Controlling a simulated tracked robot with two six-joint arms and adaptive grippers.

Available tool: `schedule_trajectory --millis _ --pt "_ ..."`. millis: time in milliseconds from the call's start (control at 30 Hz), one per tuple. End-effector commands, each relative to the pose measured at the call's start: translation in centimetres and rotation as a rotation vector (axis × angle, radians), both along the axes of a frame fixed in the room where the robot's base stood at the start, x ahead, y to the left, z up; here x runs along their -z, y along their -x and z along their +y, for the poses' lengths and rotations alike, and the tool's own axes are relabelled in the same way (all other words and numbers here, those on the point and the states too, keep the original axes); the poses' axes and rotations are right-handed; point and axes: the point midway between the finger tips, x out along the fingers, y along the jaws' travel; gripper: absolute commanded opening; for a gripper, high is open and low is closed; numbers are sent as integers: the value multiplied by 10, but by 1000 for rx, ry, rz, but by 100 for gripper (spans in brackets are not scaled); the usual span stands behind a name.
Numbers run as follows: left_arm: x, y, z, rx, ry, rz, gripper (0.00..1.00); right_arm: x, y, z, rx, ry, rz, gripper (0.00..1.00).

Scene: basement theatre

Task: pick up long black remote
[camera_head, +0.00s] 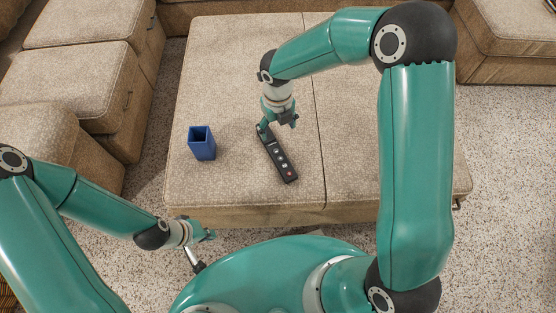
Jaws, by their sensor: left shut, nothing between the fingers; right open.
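The long black remote (282,164) lies on the beige ottoman (225,60), slanting from upper left to lower right, with light and red buttons on its face. My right gripper (278,126) is open and points down at the remote's far end. One finger shows at the left of that end and the other to its right. I cannot tell whether either finger touches it. My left gripper (209,236) is shut and empty, low at the ottoman's near edge, away from the remote.
A blue open-topped square cup (202,145) stands on the ottoman left of the remote. Beige sofa sections (85,75) stand at the left, and another seat (515,40) at the upper right. Speckled floor (505,180) is clear at the right.

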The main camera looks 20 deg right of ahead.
Motion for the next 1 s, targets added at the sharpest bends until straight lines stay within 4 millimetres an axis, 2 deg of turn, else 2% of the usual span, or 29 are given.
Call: schedule_trajectory --millis 167,500,600,867,1000 --pt "10 0 0 0 0 0 0 27 1 -1 -20 5 5 77" --pt "31 0 0 0 0 0 0 97 1 -1 -16 3 5 77" --pt "33 0 0 0 0 0 0 108 0 -1 -15 2 3 77" --pt "39 0 0 0 0 0 0 122 0 -2 -15 2 2 77" --pt "49 0 0 0 0 0 0 142 0 -4 -12 2 4 77"
